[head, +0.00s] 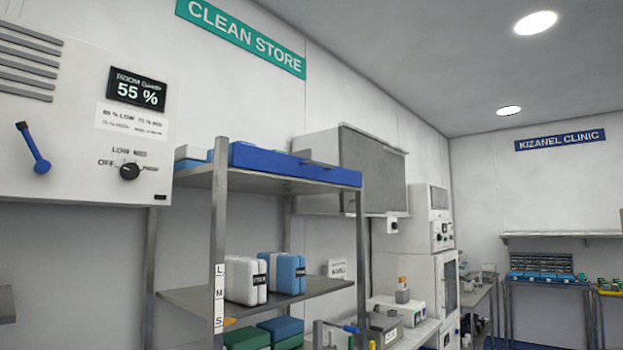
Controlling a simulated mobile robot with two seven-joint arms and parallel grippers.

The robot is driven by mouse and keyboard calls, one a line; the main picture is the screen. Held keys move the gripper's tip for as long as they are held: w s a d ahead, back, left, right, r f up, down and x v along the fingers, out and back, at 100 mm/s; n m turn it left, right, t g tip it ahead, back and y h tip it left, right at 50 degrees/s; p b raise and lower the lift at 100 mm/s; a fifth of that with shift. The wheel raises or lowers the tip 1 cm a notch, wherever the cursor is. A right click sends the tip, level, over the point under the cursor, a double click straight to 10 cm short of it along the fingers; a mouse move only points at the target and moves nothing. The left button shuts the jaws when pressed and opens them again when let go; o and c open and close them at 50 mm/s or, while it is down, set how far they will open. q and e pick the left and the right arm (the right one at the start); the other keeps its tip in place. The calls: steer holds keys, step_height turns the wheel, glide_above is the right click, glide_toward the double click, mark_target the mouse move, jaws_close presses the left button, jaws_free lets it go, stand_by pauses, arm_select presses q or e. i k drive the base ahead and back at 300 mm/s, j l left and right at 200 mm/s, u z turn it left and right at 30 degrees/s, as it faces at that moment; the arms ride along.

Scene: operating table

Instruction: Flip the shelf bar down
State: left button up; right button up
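A long blue bar (290,164) runs along the front edge of the top shelf (270,183) of a grey metal rack. White and blue packs (192,155) show at the left end of this shelf. What lies behind the bar is mostly hidden. Neither of my grippers can be made out in the head view.
Below, the middle shelf (325,287) holds a white pack (245,280) and a blue pack (287,273). Green packs (247,338) sit lower. A wall panel (85,110) with a blue lever (34,150) is at left. A wall cabinet (372,170) hangs behind the rack.

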mark_target(244, 156)
steer(key=i+l+u, duration=0.2)
steer(key=i+l, duration=0.2)
steer(key=l, duration=0.2)
steer(key=i+l+u, duration=0.25)
steer(key=l, duration=0.35)
steer(key=i+l+u, duration=0.1)
steer(key=i+l, duration=0.2)
steer(key=i+l+u, duration=0.1)
steer(key=l, duration=0.3)
steer(key=i+l+u, duration=0.15)
steer(key=l, duration=0.2)
steer(key=i+l+u, duration=0.1)
steer(key=l, duration=0.3)
